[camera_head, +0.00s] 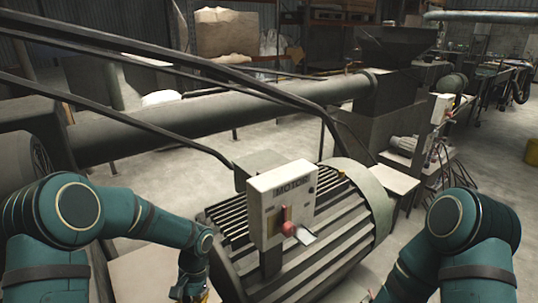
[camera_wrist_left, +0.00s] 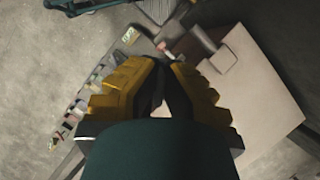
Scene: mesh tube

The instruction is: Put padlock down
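A small red object (camera_head: 288,229), which looks like a padlock, is at the lower front of the grey box (camera_head: 272,192) labelled MOTOR; I cannot tell how it is attached. A pale tag-like piece (camera_head: 305,237) is beside it. My left gripper (camera_head: 193,294) is at the bottom edge of the head view, left of the motor and mostly cut off. In the left wrist view its yellow fingers (camera_wrist_left: 165,64) converge with their tips close together; I see no padlock between them. A small reddish spot (camera_wrist_left: 165,47) shows beyond the tips. My right gripper is out of view.
The ribbed motor (camera_head: 325,245) fills the lower middle of the head view. Thick pipes and dark cables cross behind it. In the left wrist view a beige board (camera_wrist_left: 262,95) lies at right, and a strip of small coloured items (camera_wrist_left: 78,105) at left.

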